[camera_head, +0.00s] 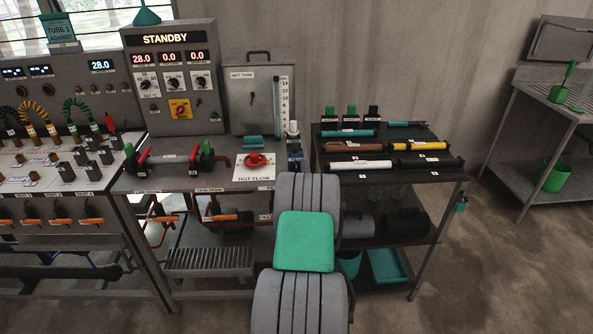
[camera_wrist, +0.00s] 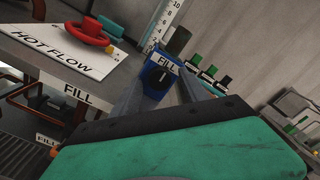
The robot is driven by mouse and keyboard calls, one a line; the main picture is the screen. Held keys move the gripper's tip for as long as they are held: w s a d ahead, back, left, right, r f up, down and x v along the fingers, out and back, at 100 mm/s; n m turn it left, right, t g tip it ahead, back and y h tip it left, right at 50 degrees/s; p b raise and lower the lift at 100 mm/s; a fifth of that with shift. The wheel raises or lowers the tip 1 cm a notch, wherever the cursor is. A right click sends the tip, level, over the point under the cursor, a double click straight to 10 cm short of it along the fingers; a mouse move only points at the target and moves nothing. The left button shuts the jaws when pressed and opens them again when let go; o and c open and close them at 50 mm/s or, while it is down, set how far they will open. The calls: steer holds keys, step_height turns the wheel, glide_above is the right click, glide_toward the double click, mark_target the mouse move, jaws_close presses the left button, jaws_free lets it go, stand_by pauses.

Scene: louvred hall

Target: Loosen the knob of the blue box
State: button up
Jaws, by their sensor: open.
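The blue box (camera_wrist: 150,92) stands at the bench edge in the wrist view, with a white FILL label on it. Its round black knob (camera_wrist: 159,77) faces me and has a light pointer mark. The box also shows small in the head view (camera_head: 295,152), just beyond my arm. My gripper (camera_wrist: 163,82) is open, its two grey fingers reaching toward the box, one on each side of the knob in the picture. I cannot tell whether either finger touches it. In the head view my own arm hides the gripper.
A red handwheel (camera_head: 256,160) on the white HOT FLOW plate (camera_head: 243,175) is just left of the box. A dark rack (camera_head: 385,145) with tubes stands to the right. The hot tank (camera_head: 256,92) rises behind. Open floor lies at the right.

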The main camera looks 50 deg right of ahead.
steer(key=shift+w, duration=0.1)
jaws_close()
stand_by(0.5)
